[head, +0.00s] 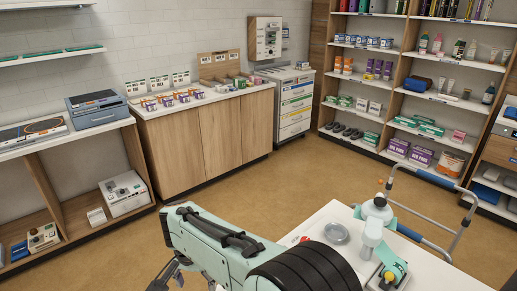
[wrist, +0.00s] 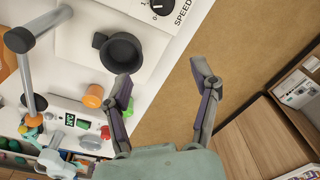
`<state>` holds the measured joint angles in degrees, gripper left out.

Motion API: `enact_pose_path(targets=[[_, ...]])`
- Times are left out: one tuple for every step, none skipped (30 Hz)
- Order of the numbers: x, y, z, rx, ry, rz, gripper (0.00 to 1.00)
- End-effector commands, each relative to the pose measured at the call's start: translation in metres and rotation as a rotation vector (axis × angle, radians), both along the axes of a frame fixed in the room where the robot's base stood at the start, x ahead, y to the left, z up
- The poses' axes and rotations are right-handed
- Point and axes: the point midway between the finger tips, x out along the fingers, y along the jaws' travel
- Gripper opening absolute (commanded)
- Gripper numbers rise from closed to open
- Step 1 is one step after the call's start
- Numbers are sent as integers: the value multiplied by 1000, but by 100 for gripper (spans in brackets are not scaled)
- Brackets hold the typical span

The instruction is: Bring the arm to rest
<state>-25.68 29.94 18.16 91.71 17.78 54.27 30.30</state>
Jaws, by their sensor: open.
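My arm (head: 215,240), mint green with dark ribbed sections, stretches across the lower middle of the head view, with its end toward the left. In the wrist view my gripper (wrist: 162,75) shows two dark fingers spread wide apart with nothing between them. The gap lies over the edge of a white surface and the brown floor. In the head view the gripper's dark fingers (head: 163,281) show low at the left end of the arm, partly cut off by the frame.
Floor (head: 240,185) is clear.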

Motion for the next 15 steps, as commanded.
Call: enact_pose_path(targets=[[12, -19, 26, 14, -57, -50, 62], [17, -36, 41, 16, -89, -83, 62], [19, -61, 62, 17, -131, -128, 62], [18, -81, 76, 15, -157, -161, 62], [13, -102, 88, 12, -178, -189, 62], [3, -128, 101, 4, -198, -217, 62], [-7, -147, 109, -2, -209, -234, 62], [-19, -164, 115, -8, -215, -243, 62], [-37, -186, 120, -15, -217, -253, 62], [-52, -200, 121, -20, -216, -256, 62], [-68, -212, 121, -23, -211, -254, 62], [-89, -226, 118, -24, -197, -245, 62], [-105, -233, 114, -23, -185, -231, 62], [-121, -239, 108, -20, -169, -214, 62], [-142, -244, 99, -13, -144, -183, 62]])
